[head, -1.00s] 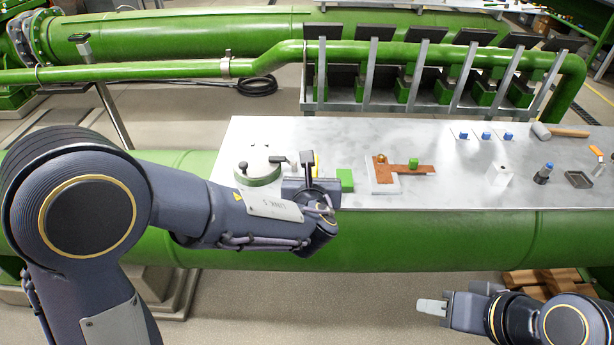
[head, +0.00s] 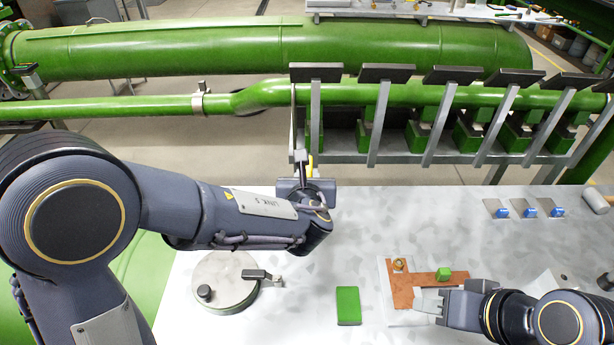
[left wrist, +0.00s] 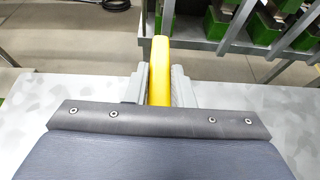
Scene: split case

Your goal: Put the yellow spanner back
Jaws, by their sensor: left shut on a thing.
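The yellow spanner stands out in the left wrist view (left wrist: 160,65), gripped between the two grey fingers of my left gripper (left wrist: 160,88) and pointing away from me. In the head view only a small yellow bit of the spanner (head: 310,167) shows beside my left gripper (head: 306,172); the rest is hidden. This gripper is over the far edge of the table, close to the left end of the rack (head: 374,122). My right gripper (head: 429,301) is over the front right of the table, seen from the side; its opening does not show.
The table (head: 330,240) carries a round grey lidded thing (head: 222,280), a green block (head: 348,306), a brown L-shaped piece (head: 400,288) and several blue-topped pieces. The rack's upright bars and black plates stand just behind the far edge. The table's middle is largely clear.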

